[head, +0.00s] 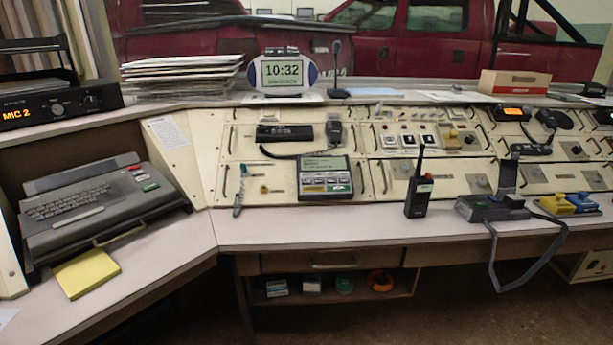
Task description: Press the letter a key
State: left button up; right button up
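A dark grey keyboard terminal (100,198) sits on the left wing of the console desk. Its block of small keys (75,203) faces up, with a light spacebar (79,219) in front. Red, white and green keys (142,177) are at its right side. The letters on the keys are too small to read, so I cannot tell which key is the letter a. Neither of my grippers shows in the head view.
A yellow pad (87,273) lies in front of the terminal. A handheld radio (419,190) stands upright on the desk, and a grey device with a strap (492,208) lies to its right. The desk between the pad and the radio (290,226) is clear.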

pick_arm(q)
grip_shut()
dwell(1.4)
